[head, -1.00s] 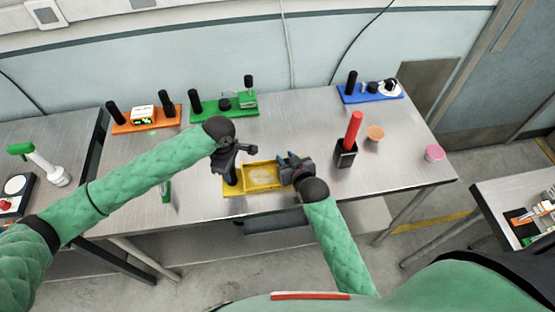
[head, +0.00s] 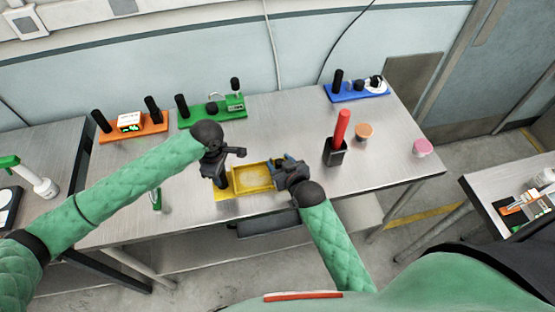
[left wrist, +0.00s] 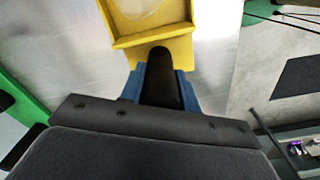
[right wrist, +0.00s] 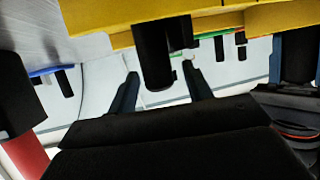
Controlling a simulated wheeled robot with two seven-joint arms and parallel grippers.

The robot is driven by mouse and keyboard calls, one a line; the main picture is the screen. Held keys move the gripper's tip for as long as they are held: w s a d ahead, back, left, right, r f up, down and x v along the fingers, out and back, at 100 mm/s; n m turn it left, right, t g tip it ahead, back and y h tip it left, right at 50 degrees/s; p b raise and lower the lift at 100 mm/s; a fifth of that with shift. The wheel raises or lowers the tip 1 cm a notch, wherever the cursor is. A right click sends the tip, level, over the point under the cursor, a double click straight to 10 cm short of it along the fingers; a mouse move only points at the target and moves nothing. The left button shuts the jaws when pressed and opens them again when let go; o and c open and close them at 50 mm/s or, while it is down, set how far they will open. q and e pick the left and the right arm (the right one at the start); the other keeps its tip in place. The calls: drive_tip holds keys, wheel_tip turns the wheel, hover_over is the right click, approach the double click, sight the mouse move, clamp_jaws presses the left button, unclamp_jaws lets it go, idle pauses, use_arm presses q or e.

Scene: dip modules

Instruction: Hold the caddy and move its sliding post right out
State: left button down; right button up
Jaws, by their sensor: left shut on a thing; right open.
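The yellow caddy (head: 262,189) lies on the metal table near its front edge, with a shallow tray in it. My left gripper (head: 221,180) is shut on the black post at the caddy's left end. In the left wrist view this post (left wrist: 161,75) sits between the blue fingers, with the yellow tray wall (left wrist: 150,45) just beyond. My right gripper (head: 283,169) is open at the caddy's right end. In the right wrist view, which is upside down, another black post (right wrist: 152,55) stands between its spread fingers. I cannot tell whether they touch it.
A black holder (head: 334,157) with a red stick (head: 342,127) stands close right of my right gripper. Orange (head: 365,131) and pink (head: 423,147) tubs are farther right. Orange (head: 148,133), green (head: 200,117) and blue (head: 358,92) modules line the back.

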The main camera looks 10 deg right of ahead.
drive_tip(key=v, duration=1)
use_arm(q)
drive_tip(key=c, duration=0.9)
unclamp_jaws()
drive_tip(key=shift+c, duration=0.2)
drive_tip(key=shift+r, duration=0.15)
drive_tip(key=shift+r, duration=3.6)
drive_tip(key=shift+r, duration=0.1)
wheel_tip(320, 180, up, 9)
